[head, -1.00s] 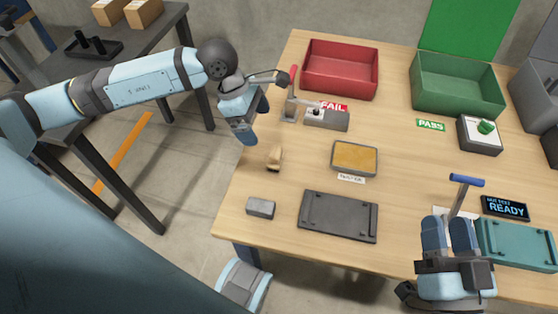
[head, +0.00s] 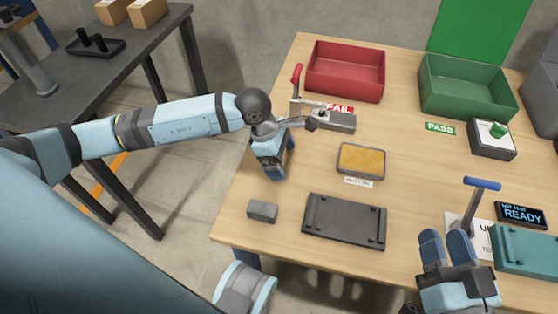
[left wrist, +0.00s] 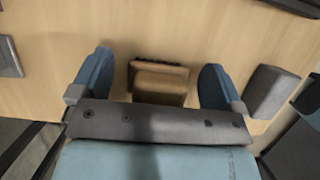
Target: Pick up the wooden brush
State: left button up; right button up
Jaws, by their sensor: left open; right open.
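The wooden brush (left wrist: 160,84) lies on the table in the left wrist view, a tan block with a dark edge along its far side. It sits between the two blue fingers of my left gripper (left wrist: 158,80), with a gap on each side. In the head view my left gripper (head: 281,174) is over the table's left part and hides the brush. The left gripper is open and empty. My right gripper (head: 446,247) is at the lower right in the head view, near the blue-handled tool, with nothing seen in it.
A grey block (head: 262,212) and a dark plate (head: 344,221) lie nearby. A yellow-topped tray (head: 361,161) is to the right. A toggle clamp with a red handle (head: 297,75), a red bin (head: 345,72) and a green bin (head: 465,88) stand further back.

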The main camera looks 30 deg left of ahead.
pick_arm(q)
jog(key=shift+c, duration=0.2)
jog(key=c, duration=1)
jog(key=shift+r, duration=0.1)
jog(key=shift+r+p, duration=2.8)
jog(key=shift+r, duration=7.2)
pick_arm(e)
jog(key=shift+d+r+m+t+h, duration=0.15)
jog(key=shift+d+r+h, duration=0.25)
jog(key=shift+r, duration=0.25)
jog(key=shift+d+r+m+t+h, duration=0.15)
jog(key=shift+d+r+h, duration=0.2)
jog(key=shift+r, duration=0.25)
pick_arm(q)
jog(key=shift+o, duration=1)
jog(key=shift+c, duration=0.5)
